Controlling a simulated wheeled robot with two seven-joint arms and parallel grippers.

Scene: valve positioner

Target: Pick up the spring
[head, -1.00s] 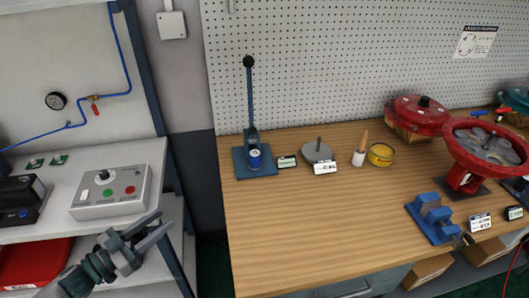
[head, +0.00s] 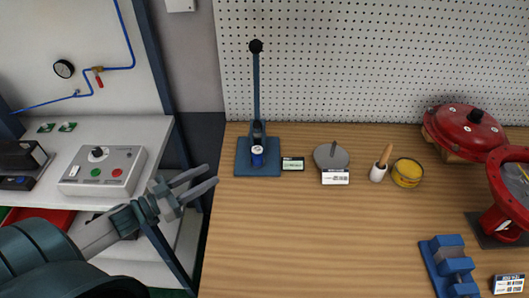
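My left gripper (head: 212,175) is open and empty. It is in front of the gap between the left shelf and the wooden bench, its fingers pointing right. A blue lever press (head: 257,90) stands at the bench's back left, to the right of the fingertips and apart from them. A small dark blue cylinder (head: 257,156) with a pale band stands at the press base. I cannot tell whether it is a spring, and no coil shows clearly anywhere. My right gripper is not in view.
The bench (head: 310,235) is clear in its middle and front left. A red housing (head: 465,128) and a blue block (head: 450,265) are right. A control box (head: 103,170) is left.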

